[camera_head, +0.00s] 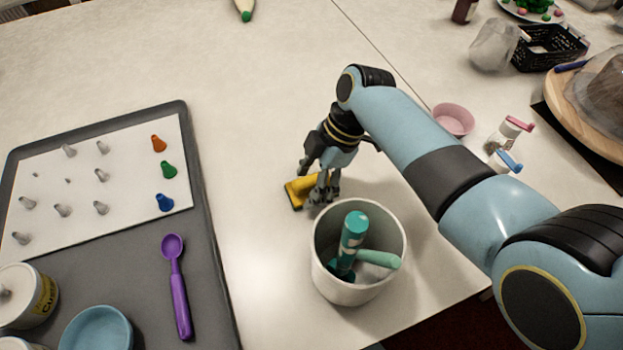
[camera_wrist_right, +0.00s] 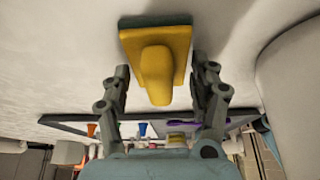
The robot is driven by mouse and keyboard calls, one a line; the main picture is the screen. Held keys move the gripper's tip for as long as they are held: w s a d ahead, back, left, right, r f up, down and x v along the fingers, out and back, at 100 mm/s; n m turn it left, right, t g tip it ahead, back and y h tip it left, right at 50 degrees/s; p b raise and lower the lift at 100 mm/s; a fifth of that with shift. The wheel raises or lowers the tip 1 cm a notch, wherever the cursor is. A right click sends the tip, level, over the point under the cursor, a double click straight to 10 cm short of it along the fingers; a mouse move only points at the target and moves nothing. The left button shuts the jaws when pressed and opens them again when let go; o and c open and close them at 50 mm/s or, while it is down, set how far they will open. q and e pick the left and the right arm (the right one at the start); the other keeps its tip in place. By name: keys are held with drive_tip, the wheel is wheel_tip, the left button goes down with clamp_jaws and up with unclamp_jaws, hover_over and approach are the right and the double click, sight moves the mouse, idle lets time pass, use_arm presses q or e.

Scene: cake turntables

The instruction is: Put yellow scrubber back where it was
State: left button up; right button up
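The yellow scrubber (camera_head: 297,191) rests on the pale table, just behind and left of the white bin. My right gripper (camera_head: 322,192) is low over the table at the scrubber's right side and partly hides it. In the right wrist view, the scrubber (camera_wrist_right: 156,42) has a flat rectangular base and a raised handle. The open fingers of my right gripper (camera_wrist_right: 160,85) stand on either side of the handle, with visible gaps, so they do not grip it. My left gripper is not in view.
The white bin (camera_head: 325,275) holds teal-handled tools (camera_head: 352,235) close in front of my right gripper. A grey tray (camera_head: 219,290) with piping tips and a purple scoop (camera_head: 177,290) lies left. A pink bowl (camera_head: 453,119) and shakers are right.

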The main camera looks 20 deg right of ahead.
drive_tip(key=shift+o, duration=1.1)
drive_tip(key=shift+r, duration=0.2)
drive_tip(key=p+v, duration=0.1)
drive_tip(key=v, duration=1.1)
